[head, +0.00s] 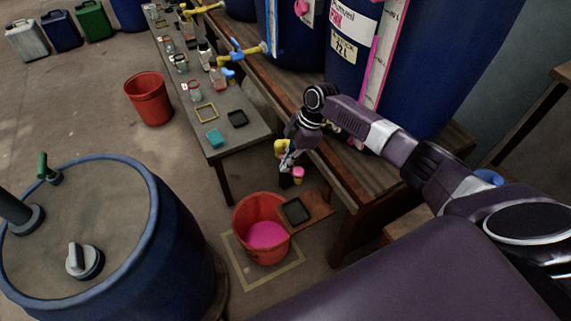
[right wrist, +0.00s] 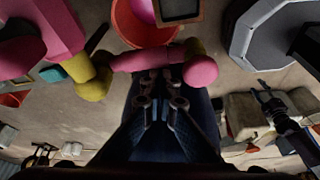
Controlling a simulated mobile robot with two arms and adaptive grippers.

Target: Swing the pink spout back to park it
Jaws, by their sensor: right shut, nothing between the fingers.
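The pink spout (right wrist: 135,61) crosses the middle of the right wrist view. It has a thick yellow joint (right wrist: 92,84) at its left and a yellow collar and rounded pink end at its right. In the head view its pink end (head: 298,172) shows small beside my right gripper (head: 287,164), partly hidden by it. In the right wrist view my right gripper (right wrist: 161,88) is shut and empty, its fingertips close against the spout's side; I cannot tell if they touch. My left gripper is in neither view.
A red bucket (head: 240,215) of pink liquid stands on the floor below, beside a dark tray (head: 296,211) on a wooden board. A blue drum (head: 372,60) labelled pink stands on the wooden bench. A low table (head: 226,150) with small items is left. Another blue drum (head: 170,270) stands front left.

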